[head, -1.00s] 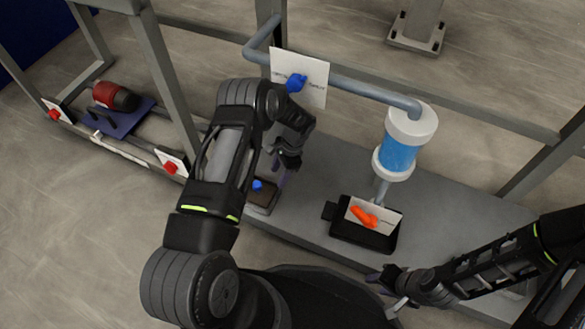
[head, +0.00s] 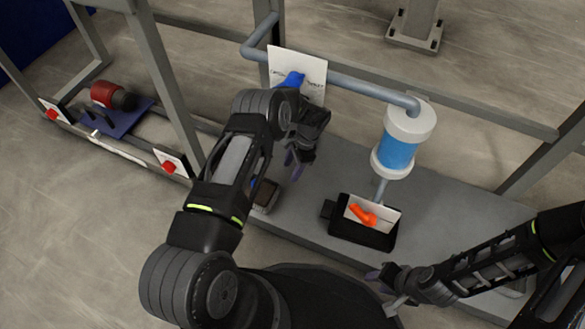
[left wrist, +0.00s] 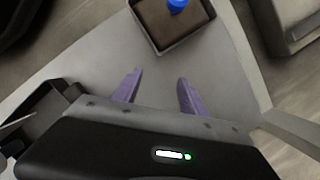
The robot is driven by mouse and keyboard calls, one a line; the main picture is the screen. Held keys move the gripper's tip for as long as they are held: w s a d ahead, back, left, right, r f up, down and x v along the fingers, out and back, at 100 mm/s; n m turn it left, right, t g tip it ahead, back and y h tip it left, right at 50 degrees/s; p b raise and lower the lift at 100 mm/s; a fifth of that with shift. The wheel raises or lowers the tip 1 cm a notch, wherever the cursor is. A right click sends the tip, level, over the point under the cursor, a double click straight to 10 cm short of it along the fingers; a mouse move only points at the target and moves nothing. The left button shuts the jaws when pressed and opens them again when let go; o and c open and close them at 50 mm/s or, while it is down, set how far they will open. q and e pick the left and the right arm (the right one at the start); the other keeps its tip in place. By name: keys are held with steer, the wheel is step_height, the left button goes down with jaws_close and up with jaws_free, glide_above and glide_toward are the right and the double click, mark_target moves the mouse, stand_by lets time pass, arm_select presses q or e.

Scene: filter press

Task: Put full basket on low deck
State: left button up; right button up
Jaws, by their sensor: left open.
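The basket (head: 266,196), a small grey tray filled with brown material and topped by a blue knob, rests on the grey deck (head: 310,215). My left arm partly covers it in the head view. In the left wrist view the basket (left wrist: 160,45) lies ahead of my left gripper (left wrist: 158,80), apart from the fingertips. The left gripper (head: 295,165) is open and empty, above the deck. My right gripper (head: 380,285) is near the deck's front edge; its finger gap is unclear.
A black tray (head: 350,232) with an orange-handled card stands under a blue-and-white cylinder (head: 398,150). A white card with a blue handle (head: 310,72) hangs on the pipe. A red motor (head: 108,94) sits at left. Frame posts flank the deck.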

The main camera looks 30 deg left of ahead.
arm_select(q)
steer(key=s+d+f+n+t+h, duration=0.15)
steer(key=s+d+n+h, duration=0.35)
steer(key=s+d, duration=0.9)
steer(key=s+d+r+n+t, duration=0.1)
steer(key=s+d+r+n, duration=0.1)
steer(key=s, duration=0.3)
steer(key=s+d+r+n+t+h, duration=0.1)
steer(key=s+d+r+n, duration=0.2)
steer(key=s, duration=0.3)
steer(key=shift+s+r+n, duration=0.2)
steer(key=shift+r+n, duration=0.3)
steer(key=shift+r, duration=0.3)
steer(key=shift+d, duration=0.2)
